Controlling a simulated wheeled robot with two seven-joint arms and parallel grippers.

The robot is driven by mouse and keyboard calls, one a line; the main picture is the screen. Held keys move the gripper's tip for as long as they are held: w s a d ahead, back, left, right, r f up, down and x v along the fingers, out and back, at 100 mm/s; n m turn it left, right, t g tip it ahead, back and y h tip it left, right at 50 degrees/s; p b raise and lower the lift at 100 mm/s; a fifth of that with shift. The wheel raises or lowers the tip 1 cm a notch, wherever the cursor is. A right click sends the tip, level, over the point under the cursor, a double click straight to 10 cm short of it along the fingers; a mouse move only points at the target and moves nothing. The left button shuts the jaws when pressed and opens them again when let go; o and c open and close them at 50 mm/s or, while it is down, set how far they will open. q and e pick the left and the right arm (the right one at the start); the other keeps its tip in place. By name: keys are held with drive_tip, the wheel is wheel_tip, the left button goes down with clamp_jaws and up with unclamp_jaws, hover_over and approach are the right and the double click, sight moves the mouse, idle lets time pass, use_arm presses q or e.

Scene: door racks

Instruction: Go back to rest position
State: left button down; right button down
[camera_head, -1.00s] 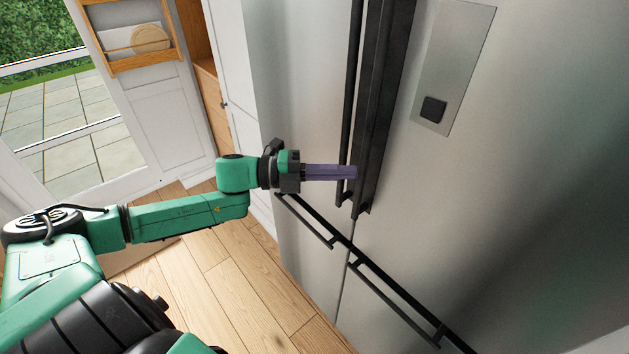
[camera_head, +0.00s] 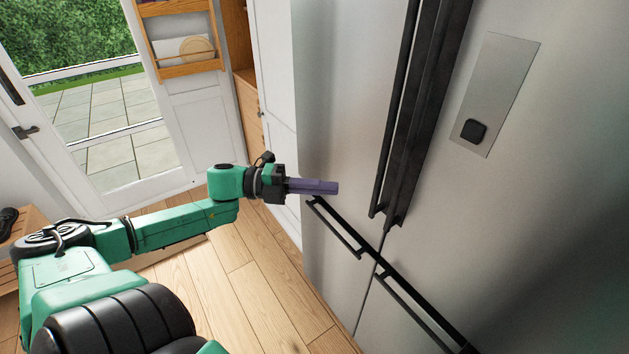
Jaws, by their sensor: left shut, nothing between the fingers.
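My left gripper (camera_head: 325,187) is in the middle of the head view, at the end of my green left arm. Its purple fingers are shut with nothing between them. They point right toward the steel fridge (camera_head: 540,210) and stand left of its vertical black handles (camera_head: 415,120), with a visible gap to them. Both upper fridge doors look shut. My right gripper does not show.
Lower black drawer handles (camera_head: 345,232) run across the fridge below the gripper. A white glass door (camera_head: 100,110) and a wooden rack (camera_head: 180,40) stand at the left. The wooden floor (camera_head: 225,285) between is clear.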

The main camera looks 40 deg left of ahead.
use_arm(q)
drive_tip(key=w+a+f+n+t+y, duration=0.2)
drive_tip(key=a+f+n+t+y, duration=0.5)
drive_tip(key=a+f+n, duration=0.6)
drive_tip(key=s+a+f+n+g+y, duration=0.1)
drive_tip(key=s+a+f+n+y, duration=0.15)
drive_tip(key=f, duration=0.45)
drive_tip(key=s+a+f+n+g+y, duration=0.1)
drive_tip(key=s+a+f+n+y, duration=0.15)
drive_tip(key=f, duration=0.45)
drive_tip(key=s+a+f+n+g+y, duration=0.1)
drive_tip(key=s+a+f+n+y, duration=0.2)
drive_tip(key=f, duration=0.4)
drive_tip(key=s+d+f+n+g+y, duration=0.1)
drive_tip(key=s+d+f+n+g, duration=0.2)
drive_tip(key=s+f, duration=0.35)
drive_tip(key=s+d+f+n+g, duration=0.1)
drive_tip(key=s+d+f+g, duration=0.2)
drive_tip(key=s+d+f, duration=0.4)
drive_tip(key=s+d+f+n+g+y, duration=0.1)
drive_tip(key=s+d+f+g, duration=0.15)
drive_tip(key=s+f, duration=0.45)
drive_tip(key=s+d+f+n+g+h, duration=0.1)
drive_tip(key=s+d+f+g, duration=0.2)
drive_tip(key=d, duration=0.6)
drive_tip(key=s+f, duration=0.2)
drive_tip(key=s, duration=0.1)
drive_tip(key=shift+f+n, duration=0.3)
drive_tip(key=shift+f, duration=0.1)
drive_tip(key=shift+g, duration=0.25)
